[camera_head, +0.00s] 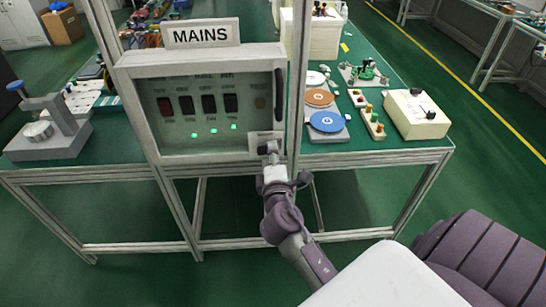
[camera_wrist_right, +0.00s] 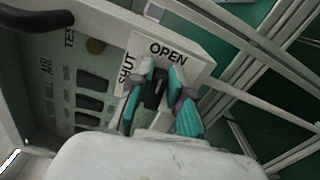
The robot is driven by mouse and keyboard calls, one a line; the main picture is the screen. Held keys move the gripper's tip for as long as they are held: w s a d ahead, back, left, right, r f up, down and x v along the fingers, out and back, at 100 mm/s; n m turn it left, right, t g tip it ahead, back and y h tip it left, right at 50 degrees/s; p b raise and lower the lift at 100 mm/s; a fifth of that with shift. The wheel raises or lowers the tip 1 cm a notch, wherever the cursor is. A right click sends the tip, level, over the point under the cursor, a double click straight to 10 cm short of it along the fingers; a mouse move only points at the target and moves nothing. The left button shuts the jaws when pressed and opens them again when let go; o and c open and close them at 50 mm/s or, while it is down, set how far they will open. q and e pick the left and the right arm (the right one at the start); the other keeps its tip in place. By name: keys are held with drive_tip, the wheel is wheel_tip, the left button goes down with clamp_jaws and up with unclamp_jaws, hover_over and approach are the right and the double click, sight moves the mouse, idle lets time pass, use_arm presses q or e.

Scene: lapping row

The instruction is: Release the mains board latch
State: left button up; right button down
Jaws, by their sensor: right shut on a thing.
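The mains board (camera_head: 215,108) is a pale framed panel with a clear front, under a MAINS sign (camera_head: 203,34). Its latch sits on a small white plate (camera_head: 254,144) at the lower right corner. My right gripper (camera_head: 270,152) is at this latch. In the right wrist view the fingers (camera_wrist_right: 156,90) are closed around the dark latch lever (camera_wrist_right: 154,92), in front of a label reading OPEN and SHUT (camera_wrist_right: 168,52). The fingers partly hide the lever, so its exact angle is hard to tell. The cover looks closed. My left gripper is not in view.
A black handle (camera_head: 279,95) runs up the cover's right edge. Behind the frame stand a blue disc (camera_head: 326,122), an orange disc (camera_head: 319,97) and a cream box (camera_head: 415,114). A grey press (camera_head: 48,128) stands at left. Green floor is open at right.

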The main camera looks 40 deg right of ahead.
drive_tip(key=shift+f+m+b, duration=0.15)
drive_tip(key=shift+m+b, duration=0.2)
drive_tip(key=shift+m, duration=0.35)
drive_tip(key=c, duration=1.1)
unclamp_jaws()
drive_tip(key=v, duration=0.7)
drive_tip(key=shift+s+a, duration=0.15)
drive_tip(key=shift+s, duration=0.05)
